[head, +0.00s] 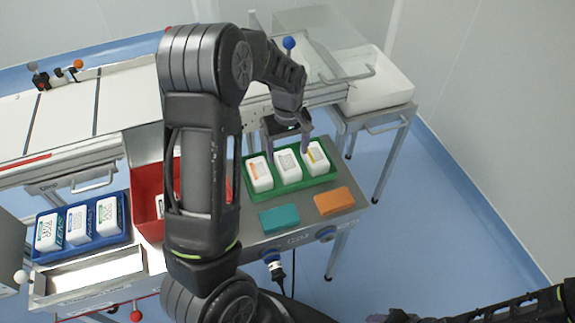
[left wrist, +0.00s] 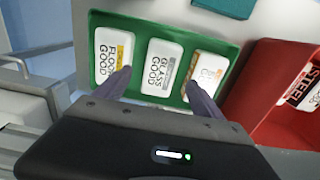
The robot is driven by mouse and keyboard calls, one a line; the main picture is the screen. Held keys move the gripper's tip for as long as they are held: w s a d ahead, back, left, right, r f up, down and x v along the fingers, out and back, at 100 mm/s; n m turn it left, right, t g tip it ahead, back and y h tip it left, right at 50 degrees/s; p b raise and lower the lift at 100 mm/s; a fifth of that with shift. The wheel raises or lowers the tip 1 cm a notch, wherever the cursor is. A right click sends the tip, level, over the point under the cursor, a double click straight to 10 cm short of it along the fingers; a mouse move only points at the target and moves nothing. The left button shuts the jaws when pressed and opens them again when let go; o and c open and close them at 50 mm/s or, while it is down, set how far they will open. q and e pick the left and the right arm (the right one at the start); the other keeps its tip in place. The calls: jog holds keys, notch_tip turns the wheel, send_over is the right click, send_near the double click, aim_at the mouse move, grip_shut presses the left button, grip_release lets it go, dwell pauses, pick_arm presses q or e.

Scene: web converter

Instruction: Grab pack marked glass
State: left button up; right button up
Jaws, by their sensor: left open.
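The white pack marked GLASS GOOD (left wrist: 161,66) stands in the middle slot of a green tray (head: 273,191), between two other white packs. It also shows in the head view (head: 287,163), where its print is too small to read. My left gripper (head: 289,149) is open above the tray. In the left wrist view its two fingertips (left wrist: 159,77) lie one to each side of the glass pack; I cannot tell whether they touch it. The pack marked FLOOR GOOD (left wrist: 113,54) is on the left there, and an orange-striped pack (left wrist: 207,75) on the right. My right gripper is not in view.
A teal block (head: 279,219) and an orange block (head: 334,201) lie in front of the green tray. A red bin (head: 144,185) is partly hidden behind my left arm. A blue tray (head: 84,247) of white packs and an empty metal tray (head: 92,276) stand at left.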

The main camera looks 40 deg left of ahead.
aim_at(288, 162)
pick_arm(q)
jog(key=shift+f, duration=0.15)
notch_tip(288, 162, down, 5)
jog(key=shift+f+p, duration=0.1)
jog(key=shift+p, duration=0.35)
jog(key=shift+c, duration=0.2)
dwell(0.4)
jog(key=c, duration=1.5)
